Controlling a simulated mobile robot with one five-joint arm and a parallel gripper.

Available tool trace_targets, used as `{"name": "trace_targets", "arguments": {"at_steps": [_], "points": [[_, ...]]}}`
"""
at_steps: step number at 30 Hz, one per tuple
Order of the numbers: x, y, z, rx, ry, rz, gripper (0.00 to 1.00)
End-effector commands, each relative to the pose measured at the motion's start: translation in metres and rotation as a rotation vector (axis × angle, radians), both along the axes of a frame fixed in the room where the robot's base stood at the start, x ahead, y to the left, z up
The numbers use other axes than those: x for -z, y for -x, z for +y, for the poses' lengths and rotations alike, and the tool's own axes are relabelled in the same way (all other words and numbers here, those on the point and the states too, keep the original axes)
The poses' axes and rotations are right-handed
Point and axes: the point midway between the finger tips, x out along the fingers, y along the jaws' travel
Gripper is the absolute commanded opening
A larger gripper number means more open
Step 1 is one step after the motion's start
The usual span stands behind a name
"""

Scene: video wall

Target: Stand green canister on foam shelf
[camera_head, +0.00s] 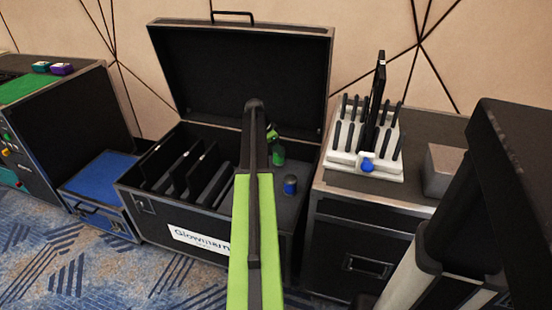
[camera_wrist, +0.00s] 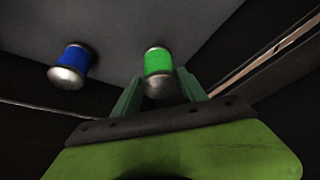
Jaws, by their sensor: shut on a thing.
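The green canister (camera_wrist: 158,62) has a metal end cap and sits between the two green fingers of my gripper (camera_wrist: 160,94) in the wrist view. My gripper is shut on it. In the head view my arm partly hides the gripper, and the green canister (camera_head: 278,154) shows just right of the arm, over the grey foam shelf (camera_head: 302,170) inside the open black case. The grey foam (camera_wrist: 115,20) lies behind the canister in the wrist view. It looks roughly upright; I cannot tell whether its base touches the foam.
A blue canister (camera_head: 290,186) stands on the same foam, in front of the green one; it also shows in the wrist view (camera_wrist: 72,64). Dark panels (camera_head: 190,170) stand in the case's left part. The raised lid (camera_head: 240,75) is behind. A white rack (camera_head: 365,150) stands at right.

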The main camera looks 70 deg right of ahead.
Motion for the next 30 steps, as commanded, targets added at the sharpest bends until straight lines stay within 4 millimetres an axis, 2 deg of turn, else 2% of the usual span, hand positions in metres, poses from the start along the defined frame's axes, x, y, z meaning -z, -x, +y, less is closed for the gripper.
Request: {"name": "trace_targets", "arguments": {"at_steps": [1,5,12,17,18,22,30], "points": [[0.015,0.000,0.000,0.000,0.000,0.000,0.03],[0.037,0.000,0.000,0.000,0.000,0.000,0.03],[0.034,0.000,0.000,-0.001,0.000,0.000,0.03],[0.039,0.000,0.000,-0.001,0.000,0.000,0.03],[0.037,-0.001,0.000,-0.001,0.000,0.000,0.55],[0.037,-0.001,0.000,-0.001,0.000,0.000,0.71],[0.037,-0.001,0.000,-0.002,0.000,0.000,0.71]]}}
